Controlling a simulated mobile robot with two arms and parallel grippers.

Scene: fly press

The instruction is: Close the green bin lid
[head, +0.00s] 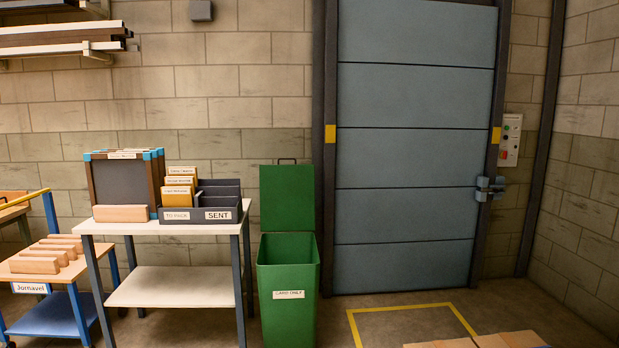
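The green bin (288,312) stands on the floor right of the white table, with a white "CARD ONLY" label on its front. The bottom of the bin is cut off by the lower picture edge. Neither of my grippers is in view.
A white table (160,228) left of the bin carries a sorter box (203,214) with cards. A blue trolley (60,312) with wooden blocks stands further left. A grey-blue door (412,150) is at right, with a yellow-marked floor area (408,308) before it.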

